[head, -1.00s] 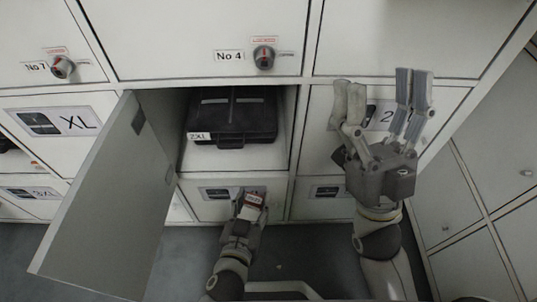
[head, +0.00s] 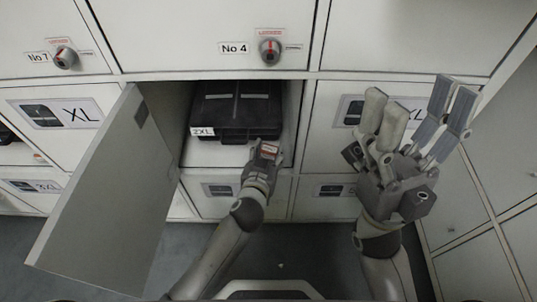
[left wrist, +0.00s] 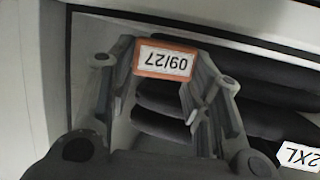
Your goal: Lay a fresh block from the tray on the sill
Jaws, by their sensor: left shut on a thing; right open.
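My left gripper (head: 264,158) is shut on a small block (head: 268,150) with a white, red-edged label. In the left wrist view the label on the block (left wrist: 163,62) reads 09/27, upside down, between the two fingers. The gripper is at the front of an open locker compartment, over its pale sill (head: 205,157) and just in front of a black case tagged 2XL (head: 237,110). I cannot tell whether the block touches the sill. My right gripper (head: 415,108) is open and empty, fingers up, in front of the lockers to the right. No tray can be made out clearly.
The compartment's door (head: 110,195) hangs open to the left of my left arm. Closed lockers surround the opening, including No 4 (head: 235,48) above and one marked XL (head: 62,113) to the left. The bare sill shows left of the gripper.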

